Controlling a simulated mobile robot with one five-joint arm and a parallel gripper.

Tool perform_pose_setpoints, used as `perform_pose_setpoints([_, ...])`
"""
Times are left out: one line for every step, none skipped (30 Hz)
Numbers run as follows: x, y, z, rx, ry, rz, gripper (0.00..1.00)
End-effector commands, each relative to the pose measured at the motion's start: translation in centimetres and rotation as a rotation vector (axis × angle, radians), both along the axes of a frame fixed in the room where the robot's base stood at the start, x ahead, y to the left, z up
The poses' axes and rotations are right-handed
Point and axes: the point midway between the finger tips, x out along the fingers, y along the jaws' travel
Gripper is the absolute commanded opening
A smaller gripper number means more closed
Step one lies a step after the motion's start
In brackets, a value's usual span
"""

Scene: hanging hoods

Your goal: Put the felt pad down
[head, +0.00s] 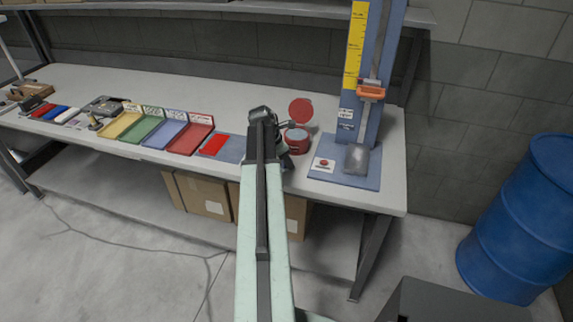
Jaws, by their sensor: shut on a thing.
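My gripper (285,152) is over the front part of the workbench (335,188), mostly hidden behind my own arm. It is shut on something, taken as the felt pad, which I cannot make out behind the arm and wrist. An open round red tin (297,143) with its lid raised stands just right of the gripper. A grey-blue mat (232,152) with a flat red rectangle (214,145) on it lies just left of the gripper.
Yellow, green, blue and red trays (189,138) stand to the left. A blue press-like stand (368,125) with an orange handle (371,92) and a base plate (330,176) stands at the right. A blue barrel (520,220) is on the floor.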

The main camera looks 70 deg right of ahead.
Motion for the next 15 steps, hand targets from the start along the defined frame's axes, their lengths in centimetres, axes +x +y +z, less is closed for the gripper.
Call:
perform_pose_setpoints([-0.06,-0.04,0.12,0.000,0.000,-0.001,0.03])
perform_pose_setpoints([-0.09,-0.04,0.09,0.000,0.000,-0.001,0.03])
perform_pose_setpoints([-0.12,-0.07,-0.03,0.000,0.000,-0.002,0.03])
perform_pose_setpoints([-0.14,-0.07,-0.18,0.000,0.000,-0.002,0.03])
perform_pose_setpoints([-0.17,-0.08,-0.31,0.000,0.000,-0.002,0.03])
perform_pose_setpoints([-0.18,-0.09,-0.31,0.000,0.000,-0.003,0.38])
perform_pose_setpoints([-0.19,-0.10,-0.21,0.000,0.000,-0.003,0.47])
perform_pose_setpoints([-0.21,-0.10,-0.19,0.000,0.000,-0.003,0.55])
perform_pose_setpoints([-0.22,-0.11,-0.19,0.000,0.000,-0.003,0.57])
perform_pose_setpoints([-0.23,-0.11,-0.19,0.000,0.000,-0.003,0.57])
perform_pose_setpoints([-0.23,-0.11,-0.18,0.000,0.000,-0.003,0.57])
perform_pose_setpoints([-0.25,-0.12,-0.19,0.000,0.000,-0.004,0.57])
perform_pose_setpoints([-0.25,-0.12,-0.19,0.000,0.000,-0.004,0.57])
perform_pose_setpoints([-0.25,-0.12,-0.18,0.000,0.000,-0.004,0.57])
perform_pose_setpoints([-0.26,-0.12,-0.18,0.000,0.000,-0.004,0.57])
